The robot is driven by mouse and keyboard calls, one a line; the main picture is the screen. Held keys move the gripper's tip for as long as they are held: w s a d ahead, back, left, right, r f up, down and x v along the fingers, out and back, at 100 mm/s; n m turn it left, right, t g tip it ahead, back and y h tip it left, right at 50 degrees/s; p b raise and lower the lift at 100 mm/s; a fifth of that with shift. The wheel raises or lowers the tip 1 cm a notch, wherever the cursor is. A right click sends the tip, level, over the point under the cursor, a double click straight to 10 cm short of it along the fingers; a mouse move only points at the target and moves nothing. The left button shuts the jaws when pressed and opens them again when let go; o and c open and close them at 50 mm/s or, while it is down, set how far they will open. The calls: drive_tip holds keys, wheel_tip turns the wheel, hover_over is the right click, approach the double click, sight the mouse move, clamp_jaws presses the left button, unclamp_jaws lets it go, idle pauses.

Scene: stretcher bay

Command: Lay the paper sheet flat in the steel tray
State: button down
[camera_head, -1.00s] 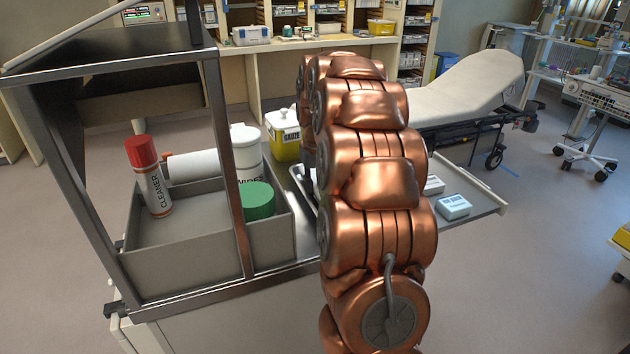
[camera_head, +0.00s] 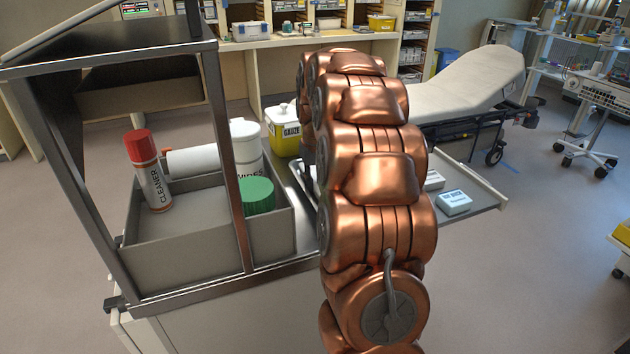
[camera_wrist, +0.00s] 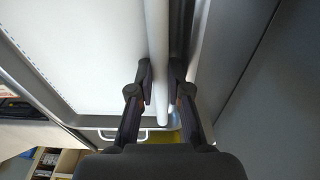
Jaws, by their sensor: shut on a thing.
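In the wrist view my gripper (camera_wrist: 161,88) is shut on a pale upright strip, which looks like the raised edge of the paper sheet (camera_wrist: 157,35). A broad white surface left of the fingers looks like the rest of the sheet, lying inside the steel tray (camera_wrist: 28,66). The tray's rounded rim runs along the left and below it. Whether the sheet touches the tray floor everywhere, I cannot tell. In the head view only a sliver of the tray (camera_head: 299,176) shows beside my copper arm. The arm hides my gripper and the sheet there.
A grey bin (camera_head: 200,245) holds a red-capped cleaner can (camera_head: 154,182), a white roll, a wipes tub and a green lid (camera_head: 257,195). A yellow gauze container (camera_head: 284,137) stands behind. Small boxes (camera_head: 454,203) lie right of my arm. A metal frame post (camera_head: 232,150) rises at left.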

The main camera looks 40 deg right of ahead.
drive_tip(key=shift+f+b, duration=0.3)
drive_tip(key=shift+f, duration=0.2)
idle(0.6)
idle(0.5)
drive_tip(key=c, duration=1)
unclamp_jaws()
drive_tip(key=shift+c, duration=0.2)
drive_tip(key=shift+o, duration=1)
drive_tip(key=shift+r+p, duration=0.8)
drive_tip(key=shift+r, duration=3.2)
